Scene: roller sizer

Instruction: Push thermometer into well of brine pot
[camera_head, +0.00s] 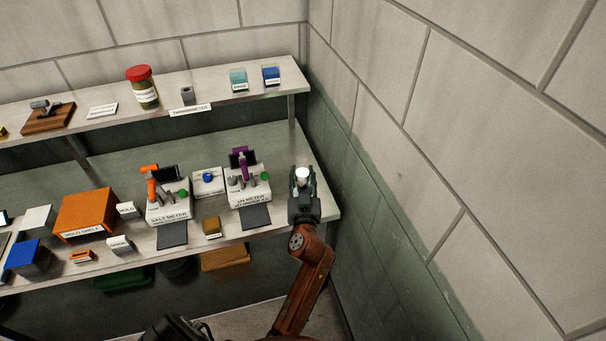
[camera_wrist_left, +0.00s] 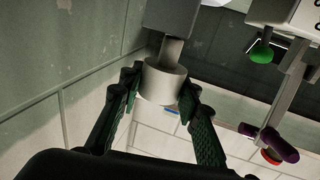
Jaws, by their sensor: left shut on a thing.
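My left gripper (camera_head: 303,178) is at the right end of the lower shelf, right of the pH meter. In the left wrist view it (camera_wrist_left: 160,95) is shut around a white cylinder with a grey stem, which looks like the thermometer (camera_wrist_left: 163,82); its white top also shows in the head view (camera_head: 302,173). The stem runs to a dark grey block (camera_wrist_left: 178,16); whether it enters the block or only touches it I cannot tell. I cannot make out for certain which thing is the brine pot. My right gripper is not in view.
The pH meter (camera_head: 247,195) with a purple probe stands close by; the salt meter (camera_head: 167,210) is farther left. A wall (camera_head: 370,200) rises close on the right. The upper shelf holds a red-lidded jar (camera_head: 145,92) and a small grey block (camera_head: 188,95) by the thermometer label (camera_head: 190,110).

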